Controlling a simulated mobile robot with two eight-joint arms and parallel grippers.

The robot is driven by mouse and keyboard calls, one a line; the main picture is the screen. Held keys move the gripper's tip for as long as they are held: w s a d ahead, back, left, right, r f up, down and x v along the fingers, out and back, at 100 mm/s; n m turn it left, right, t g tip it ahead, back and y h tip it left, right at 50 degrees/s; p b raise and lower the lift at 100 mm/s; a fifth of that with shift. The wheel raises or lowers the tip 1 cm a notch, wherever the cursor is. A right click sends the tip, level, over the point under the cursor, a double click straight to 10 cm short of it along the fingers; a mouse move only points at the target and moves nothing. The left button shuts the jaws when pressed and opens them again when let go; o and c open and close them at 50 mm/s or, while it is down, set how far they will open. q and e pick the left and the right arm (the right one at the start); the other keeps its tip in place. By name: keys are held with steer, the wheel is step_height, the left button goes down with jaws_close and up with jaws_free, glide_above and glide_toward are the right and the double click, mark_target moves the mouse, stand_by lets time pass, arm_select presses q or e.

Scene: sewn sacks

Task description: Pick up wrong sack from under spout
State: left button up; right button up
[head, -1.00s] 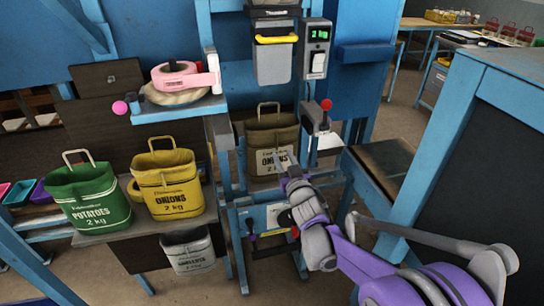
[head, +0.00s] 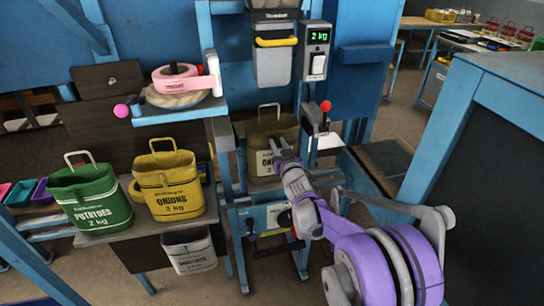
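An olive-brown sack (head: 272,127) with a raised handle stands upright under the grey spout (head: 273,62). Its printed label is partly covered by my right gripper; only the first letters show. My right gripper (head: 281,146) is in front of the sack's front face, with its two fingers apart and nothing visible between them. I cannot tell whether the fingertips touch the sack. The handle is free, above the gripper. My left gripper is not in view.
A green potatoes sack (head: 90,197) and a yellow onions sack (head: 168,186) stand on a shelf at left. A white sack (head: 189,250) is below. A scale display (head: 318,37) reads 2 kg. A red-knobbed lever (head: 325,106) stands right of the sack. A blue-framed dark panel (head: 490,160) is at right.

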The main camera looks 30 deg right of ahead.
jaws_close()
stand_by(1.2)
